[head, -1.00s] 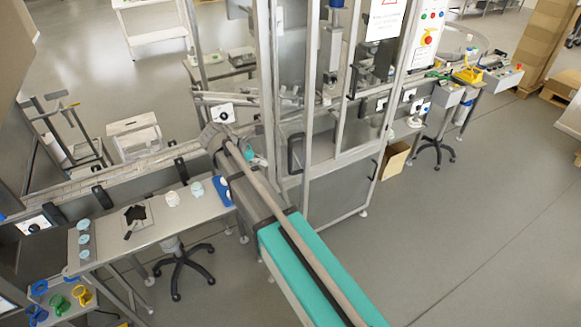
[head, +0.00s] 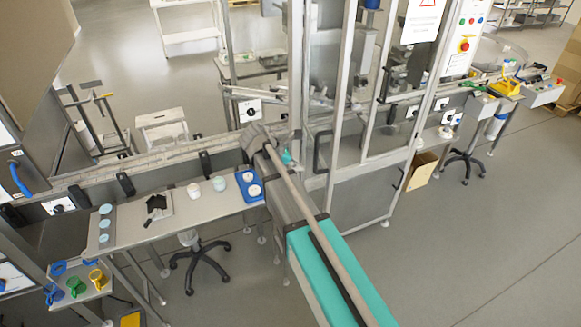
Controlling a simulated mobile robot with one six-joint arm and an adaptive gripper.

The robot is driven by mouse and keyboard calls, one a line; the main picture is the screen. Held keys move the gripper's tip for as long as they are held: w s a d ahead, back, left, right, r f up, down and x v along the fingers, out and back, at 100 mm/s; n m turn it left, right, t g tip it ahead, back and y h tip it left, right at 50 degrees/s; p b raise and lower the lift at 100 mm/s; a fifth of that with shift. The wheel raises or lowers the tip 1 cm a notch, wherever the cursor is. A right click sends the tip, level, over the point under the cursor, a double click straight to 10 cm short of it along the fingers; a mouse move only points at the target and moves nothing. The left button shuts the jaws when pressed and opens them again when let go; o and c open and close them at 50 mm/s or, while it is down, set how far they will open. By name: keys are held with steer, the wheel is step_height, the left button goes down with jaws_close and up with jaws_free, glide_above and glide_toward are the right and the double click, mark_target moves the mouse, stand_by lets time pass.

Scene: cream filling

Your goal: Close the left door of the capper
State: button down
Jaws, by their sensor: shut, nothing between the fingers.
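The capper appears to be the tall metal-framed machine with clear panels (head: 365,190) right of centre in the head view. A dark handle (head: 320,152) sits on its left side, next to a slanting upright frame bar (head: 338,100) that seems to belong to the left door. How far that door stands open I cannot tell. A second dark handle (head: 400,174) is lower on the right side. My arm's long tube runs up from the bottom to a grey joint left of the capper, apart from the handle in the picture.
A work table (head: 125,228) with jars and a blue tray (head: 250,187) stands left of my arm. A conveyor (head: 150,163) runs behind it. A stool (head: 198,262) is under the table. A cardboard box (head: 421,170) stands right of the capper. The floor (head: 470,250) at lower right is clear.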

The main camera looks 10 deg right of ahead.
mark_target(324, 177)
steer(key=b+x, duration=0.1)
steer(key=x, duration=0.3)
steer(key=d+r+b+x, duration=0.1)
steer(key=x, duration=0.1)
steer(key=shift+w+d+b, duration=0.1)
steer(key=shift+d+b, duration=0.05)
steer(key=shift+b, duration=0.2)
steer(key=shift+w+d, duration=0.1)
steer(key=shift+d, duration=0.85)
